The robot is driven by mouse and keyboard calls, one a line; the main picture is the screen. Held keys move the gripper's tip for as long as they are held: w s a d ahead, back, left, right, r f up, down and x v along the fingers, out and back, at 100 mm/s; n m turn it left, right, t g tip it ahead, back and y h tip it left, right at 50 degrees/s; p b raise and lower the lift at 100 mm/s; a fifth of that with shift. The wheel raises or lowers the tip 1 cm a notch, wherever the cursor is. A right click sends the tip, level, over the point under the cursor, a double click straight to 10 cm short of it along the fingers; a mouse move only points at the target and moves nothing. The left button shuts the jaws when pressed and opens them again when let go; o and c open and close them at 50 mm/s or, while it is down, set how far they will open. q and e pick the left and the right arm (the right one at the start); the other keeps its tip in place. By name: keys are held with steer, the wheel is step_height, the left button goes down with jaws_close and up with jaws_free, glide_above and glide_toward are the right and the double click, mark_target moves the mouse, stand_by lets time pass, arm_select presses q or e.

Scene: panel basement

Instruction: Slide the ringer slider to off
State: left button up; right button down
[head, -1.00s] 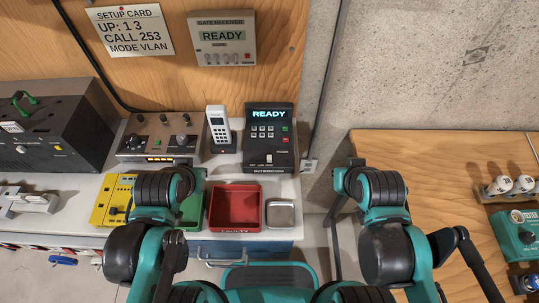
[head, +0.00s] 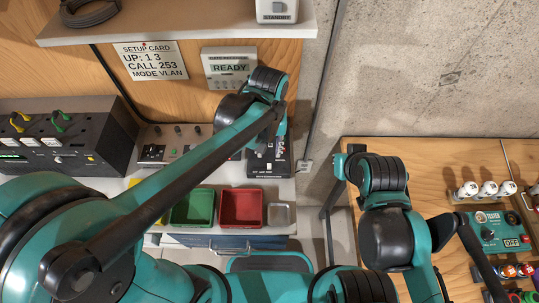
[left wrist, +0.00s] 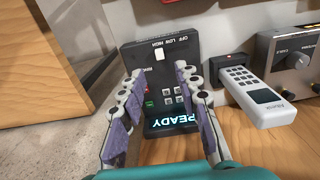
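The dark intercom (left wrist: 160,75) lies in the left wrist view upside down, with its READY display at the bottom. Its ringer slider has a white knob (left wrist: 159,55) beside the OFF, LOW, HIGH labels. The knob is near the HIGH and LOW labels; I cannot tell its exact stop. My left gripper (left wrist: 158,72) is open and empty, its fingers apart on both sides over the keypad, with the tips just short of the knob. In the head view my left gripper (head: 279,132) covers most of the intercom (head: 283,168).
A green tray (head: 193,208), a red tray (head: 241,208) and a small metal tray (head: 280,215) sit at the bench front. A shelf (head: 180,30) overhangs the bench.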

mark_target(269, 165)
arm_select(q)
step_height(269, 165, down, 8)
steer(key=shift+r+b, duration=0.1)
steer(key=shift+b, duration=1.05)
jaws_close()
